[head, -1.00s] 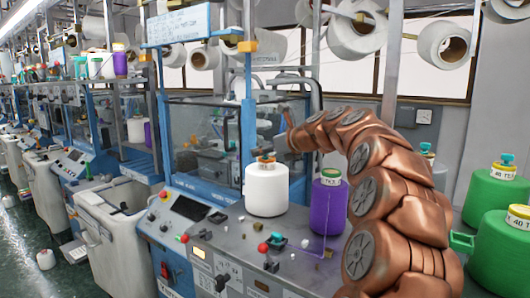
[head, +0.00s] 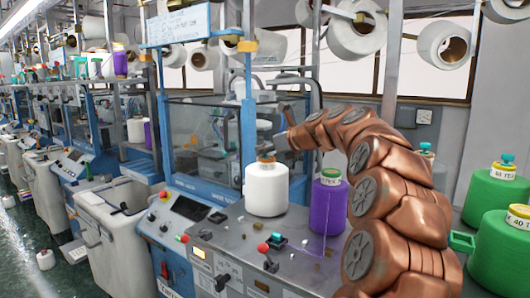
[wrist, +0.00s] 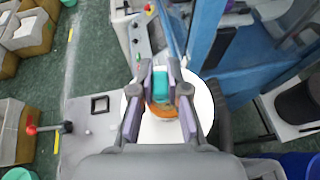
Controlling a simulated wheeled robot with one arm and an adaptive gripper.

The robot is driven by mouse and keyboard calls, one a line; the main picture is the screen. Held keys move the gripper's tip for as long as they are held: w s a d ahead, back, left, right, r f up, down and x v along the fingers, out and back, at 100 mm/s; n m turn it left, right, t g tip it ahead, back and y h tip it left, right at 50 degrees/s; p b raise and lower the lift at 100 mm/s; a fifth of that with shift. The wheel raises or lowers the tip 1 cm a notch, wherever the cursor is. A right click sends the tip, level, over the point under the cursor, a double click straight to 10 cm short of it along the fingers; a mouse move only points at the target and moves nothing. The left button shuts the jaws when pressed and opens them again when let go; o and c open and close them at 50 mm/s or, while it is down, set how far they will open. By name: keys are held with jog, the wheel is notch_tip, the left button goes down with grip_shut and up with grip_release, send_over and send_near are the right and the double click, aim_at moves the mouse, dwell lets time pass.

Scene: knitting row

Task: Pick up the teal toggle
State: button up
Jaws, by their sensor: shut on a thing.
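The teal toggle (wrist: 160,86) shows in the wrist view between my gripper's two fingers, above an orange piece (wrist: 163,111) at the top of a white yarn cone (wrist: 202,105). My gripper (wrist: 160,73) is shut on the toggle from both sides. In the head view the white cone (head: 266,193) stands upright on the grey machine panel, and my gripper (head: 267,154) is just over its top. The toggle is hard to make out there. I cannot tell whether it touches the cone.
A purple cone (head: 328,208) stands close to the right of the white one. A red-knobbed lever (head: 264,247) and a teal-topped switch (head: 277,238) stand in front. The blue-framed clear guard (head: 205,140) is behind. Green cones (head: 497,205) stand at the right.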

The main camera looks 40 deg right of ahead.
aim_at(268, 161)
jog(key=shift+r, duration=1.5)
jog(key=shift+s+a+r+b, duration=0.1)
jog(key=shift+s+b, duration=0.15)
jog(key=shift+s, duration=0.25)
jog(key=shift+s+a+r+b, duration=0.1)
jog(key=shift+s+b, duration=0.15)
jog(key=shift+s, duration=0.2)
jog(key=s+a+r+b, duration=0.1)
jog(key=s+a+b, duration=0.1)
jog(key=s, duration=1.2)
jog(key=shift+a+r+b, duration=0.15)
jog(key=shift+a+b, duration=0.15)
jog(key=shift+b, duration=0.25)
jog(key=shift+w+a, duration=0.1)
